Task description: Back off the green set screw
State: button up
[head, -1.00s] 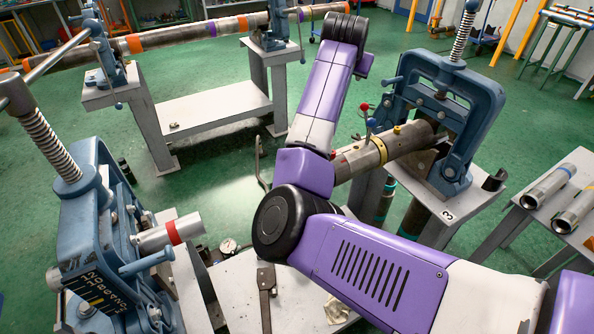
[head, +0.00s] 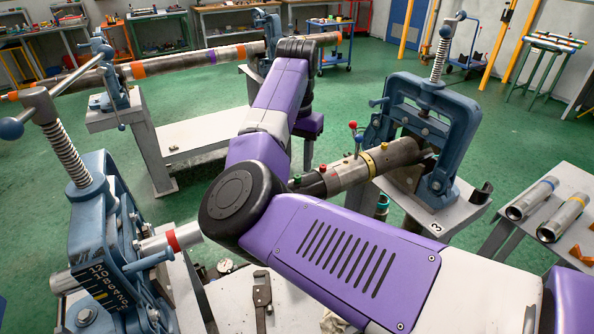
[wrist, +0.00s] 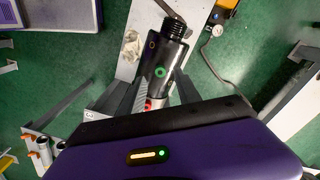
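The green set screw (head: 298,179) stands on the dark left end of a pipe (head: 345,177) held in the blue vise numbered 3 (head: 428,130). A red screw (head: 323,168), a yellow screw (head: 384,147) and a red-and-blue ball lever (head: 353,127) are farther along it. In the wrist view the green screw (wrist: 161,72) shows as a ring on the dark pipe, beyond the hand. My gripper (wrist: 150,88) appears open, with a dark finger on each side of the pipe and nothing held. In the head view its fingertips are hard to make out behind the arm.
A second blue vise (head: 105,230) at the left holds a red-banded pipe (head: 172,240). A long pipe (head: 150,69) on a stand lies behind. Loose pipes (head: 532,198) rest on a table at right. Green floor is open between the stands.

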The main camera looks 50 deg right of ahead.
aim_at(298, 176)
jog(key=shift+f, duration=2.1)
jog(key=shift+c, duration=0.4)
jog(key=shift+d, duration=0.1)
grip_shut()
